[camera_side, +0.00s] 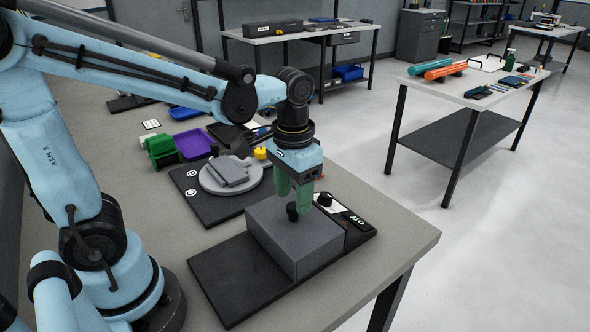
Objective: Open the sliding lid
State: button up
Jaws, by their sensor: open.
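A grey box (318,252) sits on a black base plate (222,284) near the front of the table. Its flat grey top, the lid (270,216), covers the box, and I see no opening in it. A small black knob (292,212) stands up from the lid. My gripper (293,205) points down over the lid with its green fingers open. The fingertips are on either side of the knob, close to the lid surface. I cannot tell whether they touch the knob or the lid.
Right of the box is a panel with a black dial (325,199) and an "off" label (357,222). Behind stands a round grey turntable (213,183) on a black plate. A purple tray (193,144) and green block (161,150) lie farther back. The table's right edge is near.

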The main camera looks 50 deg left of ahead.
jog(key=shift+f, duration=0.95)
grip_shut()
